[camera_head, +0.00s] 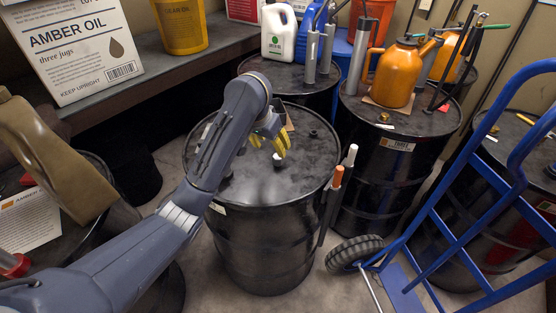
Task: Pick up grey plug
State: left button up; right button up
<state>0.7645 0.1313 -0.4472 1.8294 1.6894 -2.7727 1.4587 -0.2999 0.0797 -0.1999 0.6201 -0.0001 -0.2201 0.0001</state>
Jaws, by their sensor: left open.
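My left arm reaches in from the lower left over the middle black drum (265,235). My left gripper (271,143), with yellow fingertips, is open above the drum's lid. A small pale grey plug-like piece (278,160) is on the lid just below the fingertips. The gap between them is hard to judge, and the gripper appears empty. A small dark fitting (313,133) sits on the lid to the right of the gripper. My arm hides part of the lid's left side. My right gripper is not in view.
A white-handled and an orange-handled tool (337,178) hang at the drum's right rim. Behind stand a white jug (279,34) and an orange can (396,75) on other drums. A blue hand truck (455,235) stands at right. A box (75,45) sits on the left shelf.

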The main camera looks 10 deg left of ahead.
aim_at(277, 157)
pick_arm(q)
jog(key=x, duration=0.2)
jog(key=shift+f, duration=0.3)
jog(key=shift+w+f, duration=0.25)
jog(key=shift+f, duration=0.25)
jog(key=shift+x, duration=3.05)
jog(key=shift+d, duration=0.15)
jog(key=shift+c, duration=0.3)
grip_shut()
